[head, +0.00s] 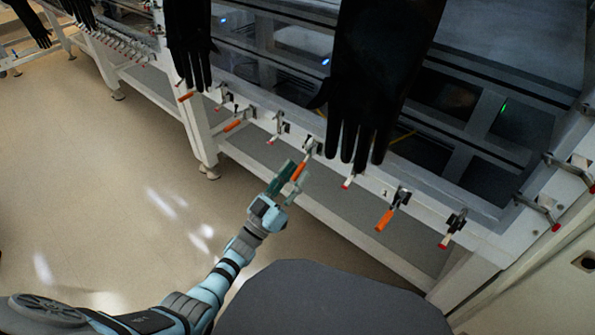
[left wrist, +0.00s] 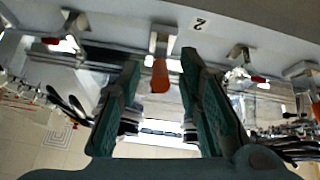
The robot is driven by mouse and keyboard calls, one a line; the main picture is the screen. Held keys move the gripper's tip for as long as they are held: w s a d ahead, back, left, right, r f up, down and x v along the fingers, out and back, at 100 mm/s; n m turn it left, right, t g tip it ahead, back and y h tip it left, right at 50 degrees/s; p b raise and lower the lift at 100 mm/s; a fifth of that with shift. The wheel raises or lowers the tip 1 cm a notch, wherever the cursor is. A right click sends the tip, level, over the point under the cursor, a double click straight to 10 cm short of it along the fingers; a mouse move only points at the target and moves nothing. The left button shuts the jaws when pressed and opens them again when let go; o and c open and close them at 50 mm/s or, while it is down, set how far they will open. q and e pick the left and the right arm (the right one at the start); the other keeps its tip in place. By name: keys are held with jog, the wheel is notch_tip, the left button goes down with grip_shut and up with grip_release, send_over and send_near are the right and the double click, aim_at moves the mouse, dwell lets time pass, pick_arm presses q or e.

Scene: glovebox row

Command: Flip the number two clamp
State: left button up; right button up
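The number two clamp has an orange handle (head: 298,171) and hangs on the white front rail in the head view. In the left wrist view its orange handle (left wrist: 160,76) points toward me, with a label reading 2 (left wrist: 200,24) beside its mount. My left gripper (head: 289,178) is right at this handle. In the left wrist view its two green fingers (left wrist: 160,66) stand apart, one on each side of the handle, with visible gaps. The handle does not look gripped. My right gripper is not in view.
Other clamps sit along the rail: a red-tipped one (head: 278,128) to the left, another red-tipped one (head: 348,181) and an orange one (head: 385,216) to the right. A black glove (head: 375,85) hangs close above the rail. A grey surface (head: 330,300) is at the bottom.

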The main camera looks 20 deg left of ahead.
pick_arm(q)
jog(key=v, duration=1)
jog(key=shift+s+f, duration=0.25)
jog(key=shift+s, duration=0.05)
